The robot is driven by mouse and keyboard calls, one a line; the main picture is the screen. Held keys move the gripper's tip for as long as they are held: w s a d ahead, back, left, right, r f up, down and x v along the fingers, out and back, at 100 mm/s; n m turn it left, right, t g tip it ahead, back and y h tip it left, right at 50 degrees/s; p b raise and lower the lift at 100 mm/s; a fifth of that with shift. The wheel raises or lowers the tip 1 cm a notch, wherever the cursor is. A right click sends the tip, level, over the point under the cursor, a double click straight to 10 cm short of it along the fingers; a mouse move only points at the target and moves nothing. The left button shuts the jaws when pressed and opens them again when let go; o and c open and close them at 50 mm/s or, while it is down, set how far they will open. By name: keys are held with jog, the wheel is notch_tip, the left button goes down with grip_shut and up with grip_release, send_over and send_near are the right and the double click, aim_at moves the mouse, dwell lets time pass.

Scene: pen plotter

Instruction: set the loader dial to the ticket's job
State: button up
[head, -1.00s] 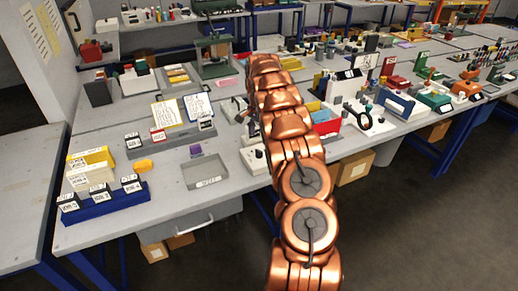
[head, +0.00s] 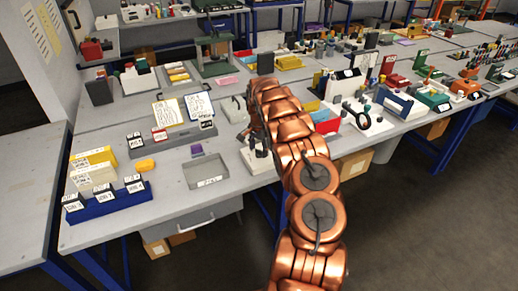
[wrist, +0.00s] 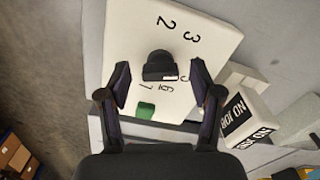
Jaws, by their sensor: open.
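The loader dial is a black knob (wrist: 160,66) on a white panel (wrist: 205,50) marked with digits; 2 and 3 read clearly, others are partly hidden. A green button (wrist: 146,110) is beside it. In the wrist view my gripper (wrist: 160,76) is open, with one finger on each side of the knob; I cannot tell whether they touch it. In the head view the white dial box (head: 262,168) stands at the table's front edge, partly hidden by my arm. Two handwritten sheets (head: 198,105) stand behind to the left; which is the ticket is unclear.
A white block labelled "NO JOB" (wrist: 246,118) lies beside the panel. A grey tray (head: 206,172) and a blue rack with labelled cards (head: 108,203) are left of the dial box. A red and blue bin (head: 326,123) stands right of my arm.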

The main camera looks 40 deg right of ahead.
jog(key=shift+c, duration=0.3)
jog(key=c, duration=1.1)
jog(key=b, duration=0.2)
jog(key=shift+f+n+b, duration=0.25)
jog(key=shift+n+b, duration=0.05)
jog(key=shift+n, duration=0.1)
jog(key=n+b, duration=0.1)
jog(key=b, duration=0.2)
jog(key=shift+f, duration=0.1)
jog(key=n+b, duration=0.5)
jog(key=n, duration=0.1)
jog(key=n+b, duration=0.2)
jog(key=n, duration=0.1)
jog(key=shift+s+d+r, duration=0.1)
jog(key=shift+s+r, duration=0.05)
jog(key=shift+r, duration=0.05)
jog(key=shift+r+n+b, duration=0.15)
jog(key=shift+n+b, duration=0.6)
jog(key=shift+n, duration=1.75)
